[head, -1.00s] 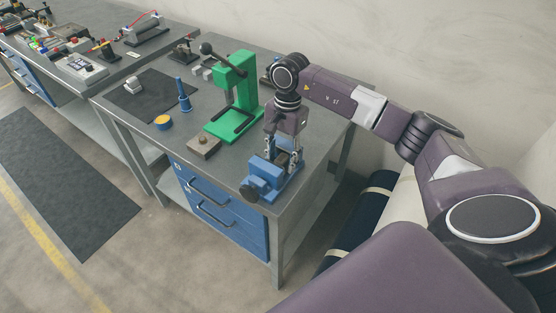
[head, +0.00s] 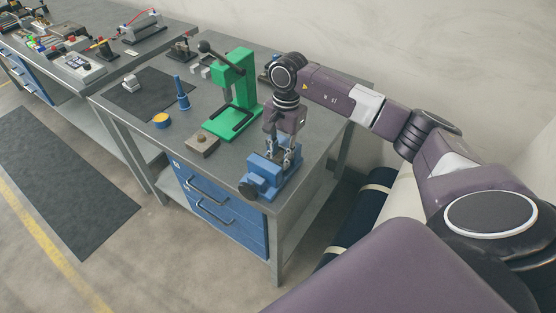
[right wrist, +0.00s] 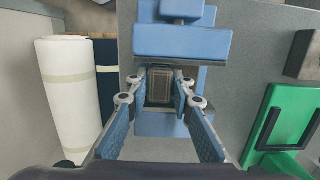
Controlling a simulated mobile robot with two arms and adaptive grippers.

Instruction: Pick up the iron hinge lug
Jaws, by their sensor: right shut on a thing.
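The iron hinge lug (right wrist: 160,80) shows in the right wrist view as a dark, rectangular block at the blue vise. My right gripper (right wrist: 160,95) is shut on it, with a finger on its left and right sides. In the head view my right gripper (head: 286,158) points down at the blue vise (head: 262,177) near the table's front right corner. The lug is hidden there by the fingers and vise. From these views I cannot tell whether the lug still touches the vise. My left gripper is not in view.
A green press (head: 236,95) stands left of my right gripper, with a brown block (head: 202,145) in front of it. Rolls (right wrist: 70,100) stand beside the table.

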